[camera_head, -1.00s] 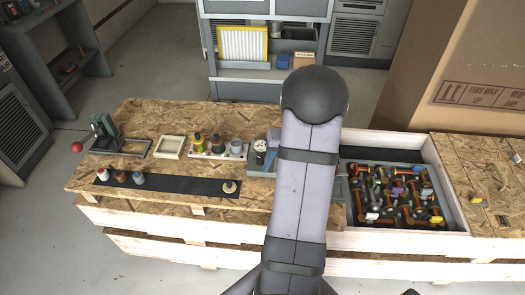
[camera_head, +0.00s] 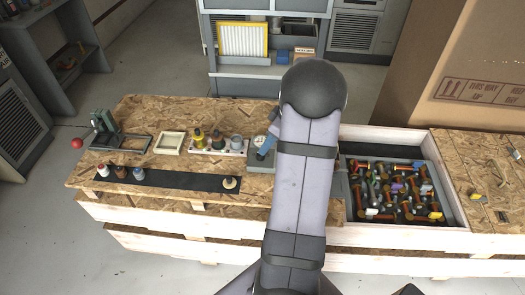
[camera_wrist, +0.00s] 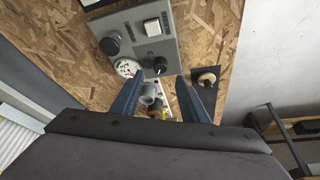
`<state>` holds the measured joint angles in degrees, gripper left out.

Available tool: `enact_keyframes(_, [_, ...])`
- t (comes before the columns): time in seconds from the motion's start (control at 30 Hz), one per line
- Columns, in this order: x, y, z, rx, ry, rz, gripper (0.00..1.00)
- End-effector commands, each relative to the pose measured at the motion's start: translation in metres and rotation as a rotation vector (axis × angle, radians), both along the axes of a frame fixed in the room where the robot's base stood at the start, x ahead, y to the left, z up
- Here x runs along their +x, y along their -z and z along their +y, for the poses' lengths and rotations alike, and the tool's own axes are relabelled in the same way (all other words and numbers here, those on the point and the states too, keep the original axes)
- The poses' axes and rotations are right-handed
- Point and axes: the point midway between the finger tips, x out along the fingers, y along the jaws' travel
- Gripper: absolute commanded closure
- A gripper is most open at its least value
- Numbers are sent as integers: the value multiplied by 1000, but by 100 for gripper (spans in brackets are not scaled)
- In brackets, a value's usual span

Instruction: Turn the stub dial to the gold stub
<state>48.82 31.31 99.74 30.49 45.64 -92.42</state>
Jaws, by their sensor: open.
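In the wrist view a grey control panel (camera_wrist: 140,45) lies on the chipboard. It carries a large black knob (camera_wrist: 110,46), a white switch (camera_wrist: 152,27), a round white dial face (camera_wrist: 127,68) and a small black knob (camera_wrist: 160,65). I cannot tell which is the stub dial, nor make out a gold stub. My gripper (camera_wrist: 160,77) is open, its two blue fingers apart, with the small black knob showing between and just beyond the tips. In the head view a blue finger (camera_head: 266,147) shows over the panel (camera_head: 262,164); my arm hides the rest.
A rack with yellow, dark and grey pieces (camera_head: 218,149) stands left of the panel. A black strip (camera_head: 180,181) with several small pieces runs along the front. A bin of orange-brown parts (camera_head: 395,190) is at right. A green lever device (camera_head: 105,128) stands far left.

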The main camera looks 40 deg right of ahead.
Motion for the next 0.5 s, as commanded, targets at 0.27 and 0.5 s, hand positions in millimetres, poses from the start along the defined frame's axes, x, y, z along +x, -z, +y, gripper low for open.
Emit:
enact_keyframes(0.27, [12,33,6,4,1,4,59])
enact_keyframes(0.5, [21,54,9,1,1,2,59])
